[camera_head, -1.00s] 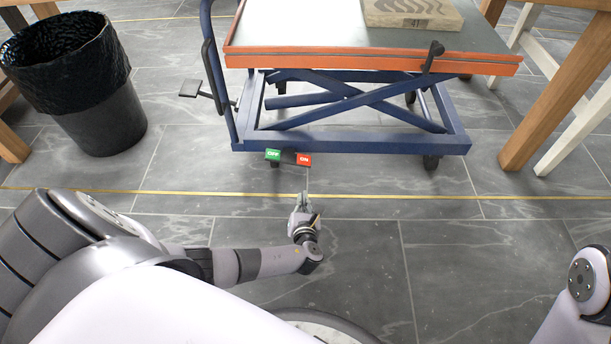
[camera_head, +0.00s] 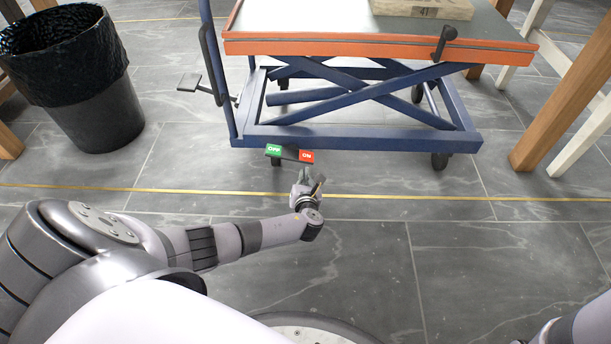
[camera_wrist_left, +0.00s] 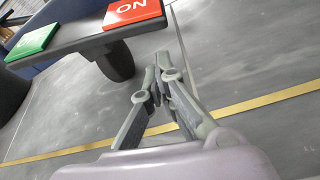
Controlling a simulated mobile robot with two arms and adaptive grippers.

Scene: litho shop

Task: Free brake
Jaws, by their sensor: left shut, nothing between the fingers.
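The brake pedal (camera_head: 290,154) sits low at the near edge of the blue lift cart (camera_head: 350,136), by a caster. It has a green OFF end (camera_head: 274,151) on the left and a red ON end (camera_head: 306,156) on the right. My left gripper (camera_head: 308,174) is just below and in front of the red end, shut and empty. In the left wrist view, the shut fingers (camera_wrist_left: 163,58) point past the right of the red ON pad (camera_wrist_left: 132,11), apart from it. The green pad (camera_wrist_left: 35,41) is at the upper left. My right gripper is not in view.
The cart has an orange-edged top (camera_head: 380,47) with a stone block (camera_head: 425,8) on it. A foot lever (camera_head: 189,83) sticks out at its left. A black bin (camera_head: 85,85) stands at the left, wooden table legs (camera_head: 560,95) at the right. The floor in front is clear.

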